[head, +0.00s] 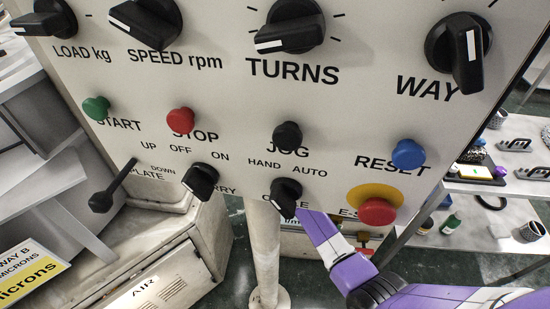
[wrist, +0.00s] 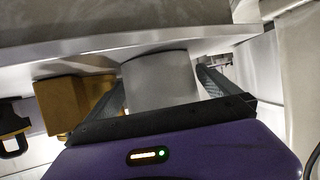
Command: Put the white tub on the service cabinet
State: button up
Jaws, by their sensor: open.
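In the wrist view, a pale grey-white round thing that looks like the white tub (wrist: 160,84) stands between the two dark fingers of my gripper (wrist: 162,77). The gripper is open, with a finger on each side of it; I cannot tell whether either finger touches it. Its top reaches close under a pale slab edge. In the head view my gripper and the tub are hidden behind the control panel. A low off-white cabinet marked AIR (head: 166,288) at lower left may be the service cabinet; its top is partly hidden.
The control panel (head: 235,95) with knobs and buttons fills much of the head view, close to my purple arm. A pale post (head: 264,250) stands below it. A shelf (head: 470,188) with small items is at right. In the wrist view a brass-coloured block (wrist: 65,105) sits left of the fingers.

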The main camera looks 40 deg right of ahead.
jog(key=v, duration=1.1)
jog(key=shift+s, duration=0.2)
jog(key=shift+s, duration=0.1)
